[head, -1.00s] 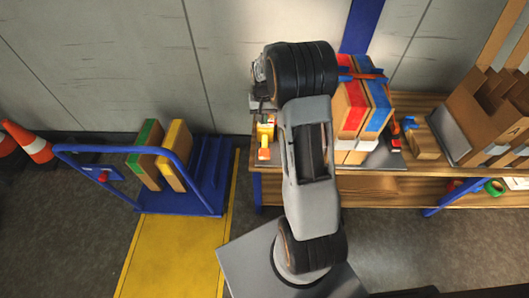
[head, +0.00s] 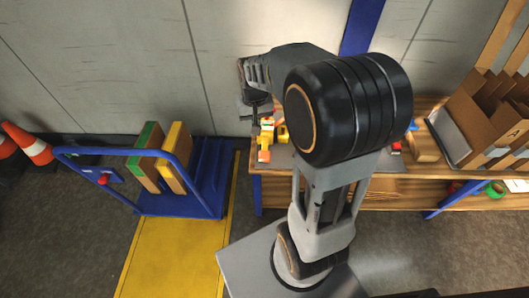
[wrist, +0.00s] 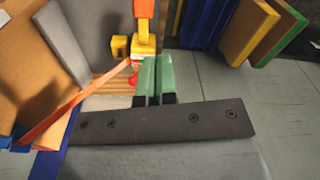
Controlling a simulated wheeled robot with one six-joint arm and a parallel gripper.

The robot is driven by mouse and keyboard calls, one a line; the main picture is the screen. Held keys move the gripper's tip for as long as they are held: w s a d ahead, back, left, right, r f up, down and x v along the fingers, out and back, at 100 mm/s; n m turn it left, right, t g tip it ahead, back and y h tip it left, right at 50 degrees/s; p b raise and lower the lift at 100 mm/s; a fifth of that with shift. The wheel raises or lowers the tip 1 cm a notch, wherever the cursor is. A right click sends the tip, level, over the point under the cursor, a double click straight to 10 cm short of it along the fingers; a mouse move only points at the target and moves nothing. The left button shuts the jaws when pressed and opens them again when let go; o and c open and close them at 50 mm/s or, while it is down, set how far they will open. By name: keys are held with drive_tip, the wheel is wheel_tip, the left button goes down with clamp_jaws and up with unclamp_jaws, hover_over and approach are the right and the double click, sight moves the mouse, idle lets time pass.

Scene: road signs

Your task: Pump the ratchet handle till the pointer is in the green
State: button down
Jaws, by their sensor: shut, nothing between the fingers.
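The ratchet (head: 265,141), yellow and orange, stands at the left end of the wooden bench in the head view. In the wrist view its yellow body (wrist: 143,46) is just beyond my fingertips, with the orange handle (wrist: 144,9) rising upright from it. An orange strap (wrist: 82,95) runs from near it to the lower left. Small red parts show beside the body; I cannot make out a pointer or a green zone. My gripper (wrist: 156,60) is shut and empty, its green fingers together in front of the ratchet. Whether they touch it is unclear. In the head view the fingertips are hard to make out.
The wooden bench (head: 380,190) extends right, with cardboard dividers (head: 490,125) on it. A blue cart (head: 205,180) with upright boxes stands left, beside a yellow floor strip (head: 180,250). Cardboard boxes (wrist: 28,60) fill the wrist view's left side. A wall is behind.

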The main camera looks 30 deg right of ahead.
drive_tip(key=s+a+r+n+t, duration=0.1)
drive_tip(key=s+a, duration=0.1)
drive_tip(key=s, duration=0.4)
drive_tip(key=s+a+r+n+t, duration=0.1)
drive_tip(key=s+a+r, duration=0.1)
drive_tip(key=s, duration=0.4)
drive_tip(key=shift+a+n, duration=0.3)
drive_tip(key=shift+a, duration=0.45)
drive_tip(key=shift+s+r, duration=0.1)
